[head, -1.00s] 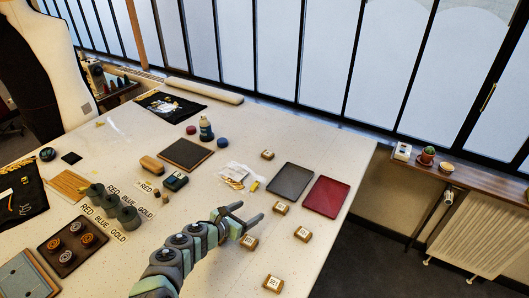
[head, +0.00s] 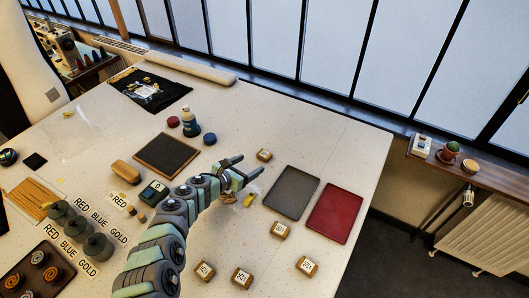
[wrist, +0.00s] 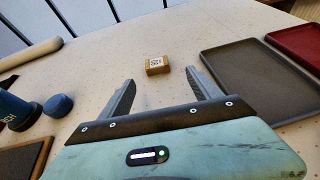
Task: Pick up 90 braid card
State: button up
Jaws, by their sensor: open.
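Several small wooden card blocks with white printed labels lie on the pale table; I cannot read the numbers surely, so I cannot tell which is 90. One card block (head: 264,155) lies alone at the far side, and it also shows in the wrist view (wrist: 157,66). The others include a block (head: 280,230), another (head: 307,266), another (head: 242,277) and one at the near left (head: 204,270). My gripper (head: 252,164) is open and empty, with its fingers pointing toward the far block. In the wrist view that block sits just ahead of the gap between the fingertips, apart from them.
A grey tray (head: 291,192) and a red tray (head: 335,213) lie to the right of my gripper. A dark board (head: 167,155), a bottle (head: 189,122) and a blue round pot (head: 209,139) stand to the left. The table beyond the far block is clear.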

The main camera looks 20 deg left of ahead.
aim_at(262, 156)
jog(key=b+x, duration=0.1)
jog(key=x, duration=0.2)
jog(key=shift+w+d+f, duration=0.1)
jog(key=shift+d+f, duration=0.1)
jog(key=shift+w+b, duration=0.35)
jog(key=shift+w, duration=0.05)
jog(key=b+x, duration=0.3)
jog(key=x, duration=0.1)
jog(key=shift+a+f+b, duration=0.25)
jog(key=shift+a+b, duration=0.15)
jog(key=shift+w+d+f+b, duration=0.15)
jog(key=shift+w+b, duration=0.25)
jog(key=shift+b, duration=0.05)
jog(key=shift+w, duration=0.15)
jog(key=shift+c, duration=0.4)
jog(key=c, duration=1.3)
